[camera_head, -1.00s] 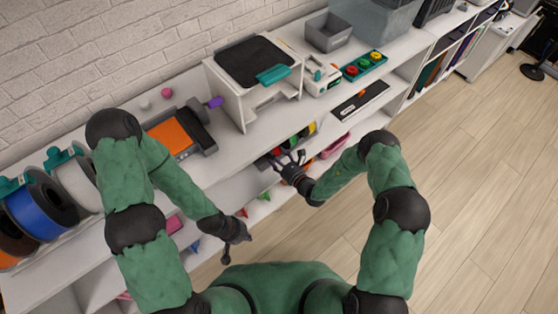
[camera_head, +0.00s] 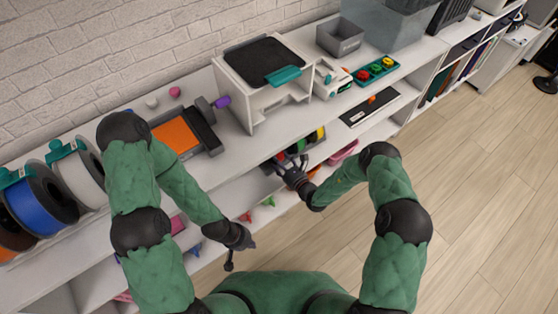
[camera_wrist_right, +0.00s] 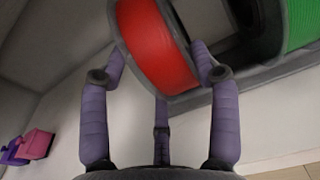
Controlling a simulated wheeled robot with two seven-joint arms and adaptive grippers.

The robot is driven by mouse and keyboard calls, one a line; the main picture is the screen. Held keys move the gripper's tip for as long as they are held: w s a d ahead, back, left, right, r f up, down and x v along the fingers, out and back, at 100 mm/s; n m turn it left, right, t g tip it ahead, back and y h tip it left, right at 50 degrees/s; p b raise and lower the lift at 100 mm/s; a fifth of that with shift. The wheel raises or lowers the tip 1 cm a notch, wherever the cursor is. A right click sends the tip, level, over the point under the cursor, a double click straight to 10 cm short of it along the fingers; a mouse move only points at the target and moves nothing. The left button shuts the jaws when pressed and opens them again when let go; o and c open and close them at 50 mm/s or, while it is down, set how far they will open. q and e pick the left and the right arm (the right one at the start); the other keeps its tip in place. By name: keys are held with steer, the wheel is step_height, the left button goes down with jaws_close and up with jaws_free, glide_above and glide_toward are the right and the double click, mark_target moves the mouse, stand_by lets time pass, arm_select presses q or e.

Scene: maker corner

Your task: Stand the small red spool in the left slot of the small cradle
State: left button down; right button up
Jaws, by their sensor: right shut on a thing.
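My right gripper (camera_wrist_right: 160,80) is shut on the small red spool (camera_wrist_right: 158,48), which fills the upper middle of the right wrist view between its purple fingers. The spool looks tilted in that view. The small dark grey cradle (camera_wrist_right: 262,78) lies at the spool's right, with a green spool (camera_wrist_right: 304,24) in it. I cannot tell whether the red spool rests in the left slot. In the head view my right gripper (camera_head: 291,166) is at the cradle's left end, on the shelf under the top. My left gripper (camera_head: 230,262) hangs empty in front of the shelves; its fingers are too small to judge.
The white shelf top above carries a white printer (camera_head: 245,98), an orange-bedded machine (camera_head: 176,136) and a teal tray (camera_head: 378,70) of coloured pieces. Pink and purple pieces (camera_wrist_right: 36,145) lie left of the gripper on the shelf. The shelf edge is close; open floor lies right.

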stand_by(0.4)
steer(key=o, duration=1.8)
steer(key=v, duration=1.2)
